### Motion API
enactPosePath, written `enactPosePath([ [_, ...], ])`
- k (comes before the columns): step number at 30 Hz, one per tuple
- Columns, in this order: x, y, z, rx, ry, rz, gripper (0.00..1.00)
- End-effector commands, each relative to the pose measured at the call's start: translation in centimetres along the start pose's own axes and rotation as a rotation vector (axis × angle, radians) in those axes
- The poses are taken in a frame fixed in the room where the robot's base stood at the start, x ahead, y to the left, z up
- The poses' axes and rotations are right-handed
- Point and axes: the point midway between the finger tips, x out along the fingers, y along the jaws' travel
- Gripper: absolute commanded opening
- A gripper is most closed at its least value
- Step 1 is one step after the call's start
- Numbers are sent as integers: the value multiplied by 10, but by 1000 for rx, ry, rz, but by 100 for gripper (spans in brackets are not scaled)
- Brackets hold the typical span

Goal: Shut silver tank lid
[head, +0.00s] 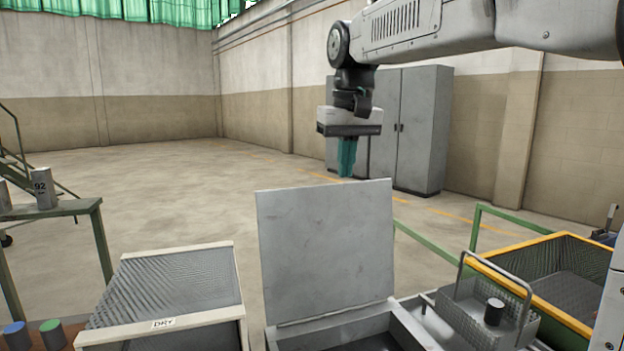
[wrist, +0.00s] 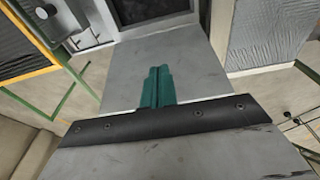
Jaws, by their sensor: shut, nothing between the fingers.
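The silver tank (head: 400,322) is at the bottom centre of the head view, with its interior partly visible. Its flat grey lid (head: 325,250) stands open, nearly upright, at the tank's far edge. My gripper (head: 347,172) has teal fingers pressed together, pointing down, empty. In the head view the fingertips show just above the lid's top edge. In the wrist view the shut fingers (wrist: 160,72) appear in front of the lid's grey face (wrist: 195,60), with the tank opening beyond. I cannot tell whether they touch the lid.
A mesh-topped box marked DRY (head: 175,285) stands left of the tank. A wire basket (head: 490,300) with a handle and a dark cylinder stands right, beside a yellow-rimmed bin (head: 570,265). Green rails (head: 475,235) run behind the bin. The floor behind the lid looks clear.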

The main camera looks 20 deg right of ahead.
Motion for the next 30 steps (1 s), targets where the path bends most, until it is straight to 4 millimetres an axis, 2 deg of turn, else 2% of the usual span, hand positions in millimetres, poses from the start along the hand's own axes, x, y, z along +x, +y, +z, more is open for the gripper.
enactPosePath([
  [1,-2,-1,-33,-1,-1,0,0],
  [6,-5,-4,-119,-3,7,-1,0],
  [9,0,-6,-156,-4,11,-2,0],
  [12,4,-7,-180,-5,15,-2,0],
  [16,9,-8,-197,-5,17,-2,0],
  [22,24,-8,-202,-5,17,-2,0],
  [30,79,-8,-202,-4,15,-2,0],
])
